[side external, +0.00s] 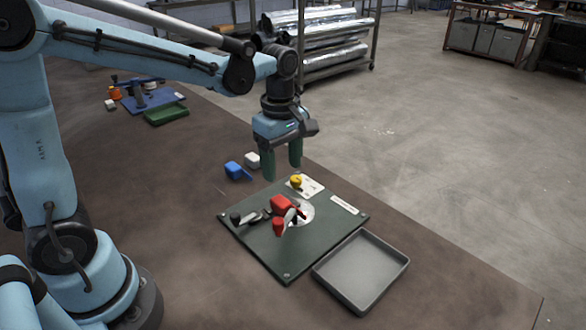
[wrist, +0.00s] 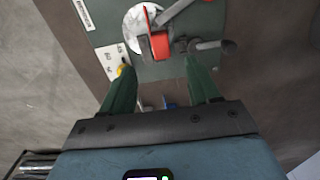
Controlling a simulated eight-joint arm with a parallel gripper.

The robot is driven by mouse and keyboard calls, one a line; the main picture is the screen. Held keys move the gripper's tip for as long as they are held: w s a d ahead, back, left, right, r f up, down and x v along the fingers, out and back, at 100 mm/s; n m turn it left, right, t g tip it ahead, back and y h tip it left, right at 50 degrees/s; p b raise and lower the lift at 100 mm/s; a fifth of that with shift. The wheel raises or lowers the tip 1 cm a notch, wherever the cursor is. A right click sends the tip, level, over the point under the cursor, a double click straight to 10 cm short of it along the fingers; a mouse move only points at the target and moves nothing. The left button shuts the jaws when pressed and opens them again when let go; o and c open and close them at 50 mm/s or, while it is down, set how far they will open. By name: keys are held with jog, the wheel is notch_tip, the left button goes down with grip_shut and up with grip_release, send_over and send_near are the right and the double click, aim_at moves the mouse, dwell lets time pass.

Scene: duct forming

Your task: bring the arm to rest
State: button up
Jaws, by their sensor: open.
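My gripper (side external: 281,165) hangs pointing down above the table, just behind the far edge of the green board (side external: 256,247). Its two green fingers are apart with nothing between them, and they show in the wrist view (wrist: 155,92).
A grey empty tray (side external: 362,268) sits right of the board. A blue item (side external: 237,171) and a white block (side external: 252,160) lie behind it. A green tray (side external: 166,114) and a blue base (side external: 150,100) stand farther back.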

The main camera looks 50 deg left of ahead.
jog(key=s+r+m+t, duration=0.2)
jog(key=s+m+t, duration=0.5)
jog(key=m, duration=1.1)
jog(key=shift+s+a, duration=0.25)
jog(key=shift+s, duration=0.35)
